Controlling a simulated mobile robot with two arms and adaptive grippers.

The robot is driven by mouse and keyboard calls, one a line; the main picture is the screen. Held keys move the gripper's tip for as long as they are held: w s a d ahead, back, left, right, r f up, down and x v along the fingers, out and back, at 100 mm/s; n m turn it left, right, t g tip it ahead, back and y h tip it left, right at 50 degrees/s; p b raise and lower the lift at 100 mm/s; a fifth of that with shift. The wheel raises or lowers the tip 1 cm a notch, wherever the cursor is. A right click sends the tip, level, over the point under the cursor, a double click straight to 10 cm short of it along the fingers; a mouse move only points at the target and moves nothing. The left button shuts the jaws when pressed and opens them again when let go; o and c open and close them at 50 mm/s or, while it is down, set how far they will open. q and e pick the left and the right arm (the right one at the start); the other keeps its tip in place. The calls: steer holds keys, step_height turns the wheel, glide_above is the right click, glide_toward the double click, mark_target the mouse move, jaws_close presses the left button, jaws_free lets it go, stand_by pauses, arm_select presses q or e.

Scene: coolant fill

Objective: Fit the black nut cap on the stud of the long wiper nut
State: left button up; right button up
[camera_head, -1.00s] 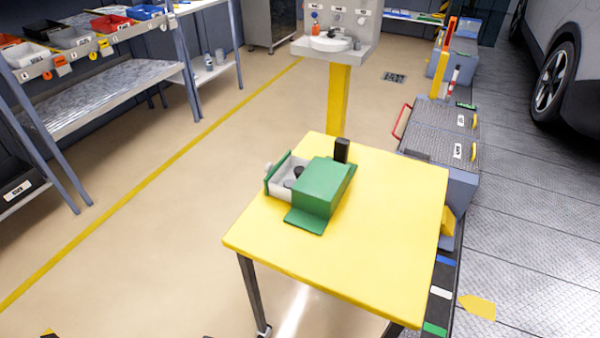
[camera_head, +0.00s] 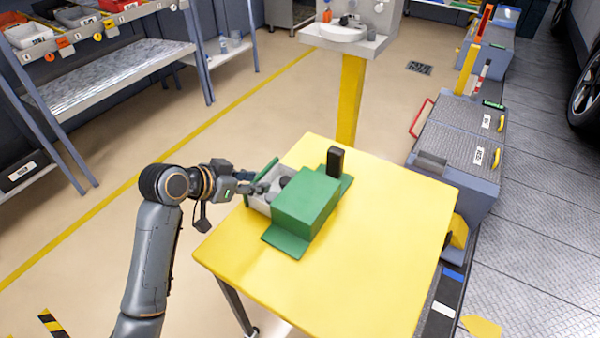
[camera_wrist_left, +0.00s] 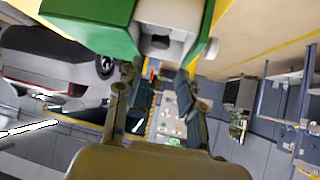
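A green box (camera_head: 308,203) with a grey open drawer (camera_head: 258,204) stands on the yellow table. Dark round pieces (camera_head: 284,182) lie inside the drawer; I cannot tell whether one is the black nut cap or the long wiper nut. My left gripper (camera_head: 264,188) is at the drawer's left end, partly covering it. In the left wrist view the fingers of my left gripper (camera_wrist_left: 160,72) are apart with nothing visible between them, just below the grey drawer (camera_wrist_left: 178,14), which holds a dark piece (camera_wrist_left: 160,42). My right gripper is out of view.
A black upright block (camera_head: 335,161) stands behind the green box. The yellow table (camera_head: 370,260) is bare at the front and right. A sink (camera_head: 343,32) on a yellow post, shelves (camera_head: 110,75) and a grey cabinet (camera_head: 455,150) stand around it.

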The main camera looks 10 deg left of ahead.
mark_target(284, 181)
arm_select(q)
steer(key=shift+w+d+f, duration=0.1)
steer(key=shift+w, duration=0.1)
steer(key=x, duration=0.4)
steer(key=shift+d+f, duration=0.15)
steer(key=shift+f, duration=0.05)
steer(key=x, duration=0.4)
steer(key=shift+w+d+f, duration=0.1)
steer(key=shift+w+f, duration=0.1)
steer(key=x, duration=0.3)
steer(key=shift+w+d+f, duration=0.1)
steer(key=shift+w, duration=0.1)
steer(key=shift+w+d+f, duration=0.1)
steer(key=c, duration=0.5)
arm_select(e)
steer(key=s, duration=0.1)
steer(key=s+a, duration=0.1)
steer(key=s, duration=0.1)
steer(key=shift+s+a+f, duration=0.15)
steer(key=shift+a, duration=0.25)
